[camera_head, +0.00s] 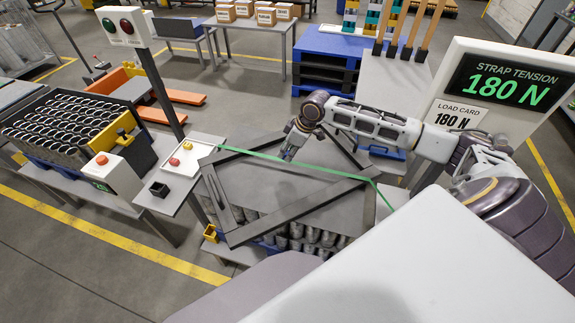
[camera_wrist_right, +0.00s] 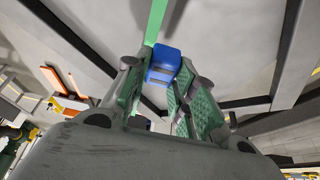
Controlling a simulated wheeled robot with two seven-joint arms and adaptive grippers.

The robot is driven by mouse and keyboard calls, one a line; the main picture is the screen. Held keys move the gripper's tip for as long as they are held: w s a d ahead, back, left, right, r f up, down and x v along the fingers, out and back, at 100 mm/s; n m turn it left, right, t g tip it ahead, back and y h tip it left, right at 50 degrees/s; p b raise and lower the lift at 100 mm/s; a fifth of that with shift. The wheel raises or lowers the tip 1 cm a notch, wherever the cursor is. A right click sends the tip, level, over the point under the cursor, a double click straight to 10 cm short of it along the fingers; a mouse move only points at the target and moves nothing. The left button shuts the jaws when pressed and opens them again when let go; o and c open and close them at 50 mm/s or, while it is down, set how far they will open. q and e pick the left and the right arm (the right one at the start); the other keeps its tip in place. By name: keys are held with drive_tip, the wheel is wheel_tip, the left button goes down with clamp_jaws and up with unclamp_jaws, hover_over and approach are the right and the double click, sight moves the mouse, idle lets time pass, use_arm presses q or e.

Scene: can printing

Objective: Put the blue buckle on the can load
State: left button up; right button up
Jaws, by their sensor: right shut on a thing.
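The can load shows in the head view as a grey top sheet (camera_head: 265,185) with a dark frame (camera_head: 300,208) over silver cans (camera_head: 310,238). A green strap (camera_head: 330,172) runs across its top. My right gripper (camera_head: 288,156) reaches down to the strap above the sheet. In the right wrist view, the blue buckle (camera_wrist_right: 163,64) sits between the textured fingers of my right gripper (camera_wrist_right: 157,90), which is shut on it. The green strap (camera_wrist_right: 155,22) lies in line with the buckle. In the head view I cannot make out the buckle. My left gripper is not in view.
A sign (camera_head: 500,90) reading strap tension 180 N stands at the right. A yellow-lined floor surrounds these.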

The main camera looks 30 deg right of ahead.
drive_tip(key=shift+f, duration=3.45)
drive_tip(key=shift+f, duration=0.1)
drive_tip(key=o, duration=0.9)
drive_tip(key=shift+o, duration=0.2)
drive_tip(key=v, duration=1.2)
drive_tip(key=shift+s, duration=0.1)
